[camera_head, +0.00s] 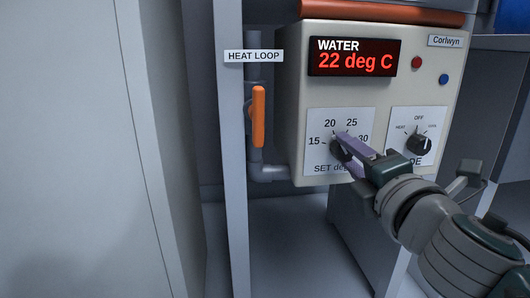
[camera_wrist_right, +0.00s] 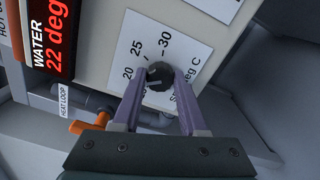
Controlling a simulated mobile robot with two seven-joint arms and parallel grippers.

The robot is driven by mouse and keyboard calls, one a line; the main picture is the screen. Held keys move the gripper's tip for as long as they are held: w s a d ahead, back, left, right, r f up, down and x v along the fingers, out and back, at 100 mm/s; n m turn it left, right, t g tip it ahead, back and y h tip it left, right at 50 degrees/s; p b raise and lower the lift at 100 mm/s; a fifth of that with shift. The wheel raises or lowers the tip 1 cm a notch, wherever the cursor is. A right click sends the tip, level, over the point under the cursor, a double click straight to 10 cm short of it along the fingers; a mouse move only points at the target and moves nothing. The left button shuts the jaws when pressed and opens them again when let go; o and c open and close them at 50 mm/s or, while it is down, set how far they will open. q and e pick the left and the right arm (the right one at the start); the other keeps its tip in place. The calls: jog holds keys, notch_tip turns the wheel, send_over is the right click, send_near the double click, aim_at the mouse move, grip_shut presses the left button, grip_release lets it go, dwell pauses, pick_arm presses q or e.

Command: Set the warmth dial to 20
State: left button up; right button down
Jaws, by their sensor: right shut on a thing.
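The warmth dial (camera_head: 337,146) is a dark round knob on a white plate marked 15, 20, 25 and 30, low on the cream heater box. My right gripper (camera_head: 346,146) reaches it from the lower right, and its purple fingers are closed on the knob. In the right wrist view the dial (camera_wrist_right: 159,75) sits between the two fingertips (camera_wrist_right: 160,80). The fingers hide part of the scale, and I cannot read the pointer's exact setting. The red display (camera_head: 354,58) reads WATER 22 deg C. My left gripper is not in view.
A mode dial (camera_head: 418,142) with OFF at its top is just right of the warmth dial. Red and blue buttons (camera_head: 416,62) sit above it.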

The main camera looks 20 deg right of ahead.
jog(key=shift+m, duration=0.6)
jog(key=shift+c, duration=2.2)
grip_release()
jog(key=v, duration=1)
